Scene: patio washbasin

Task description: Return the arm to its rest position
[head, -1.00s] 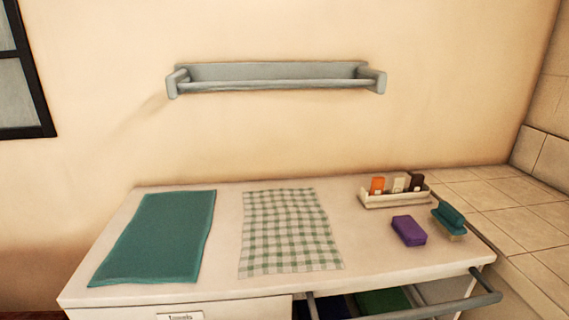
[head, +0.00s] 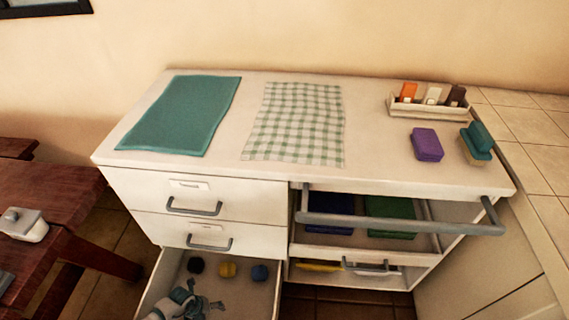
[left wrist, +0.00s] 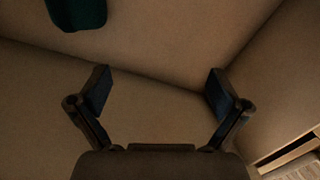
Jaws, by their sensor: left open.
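My left gripper (head: 204,298) shows small at the bottom of the head view, overlapping the open bottom drawer (head: 152,284). In the left wrist view my left gripper (left wrist: 155,92) has its two dark fingers wide apart with nothing between them. Behind them is a plain tan surface crossed by dark lines. A teal thing (left wrist: 77,12) is cut off at that view's top edge; I cannot tell what it is. My right gripper is in neither view.
The upper right drawer (head: 400,222) is pulled out. A wooden table (head: 45,195) stands left.

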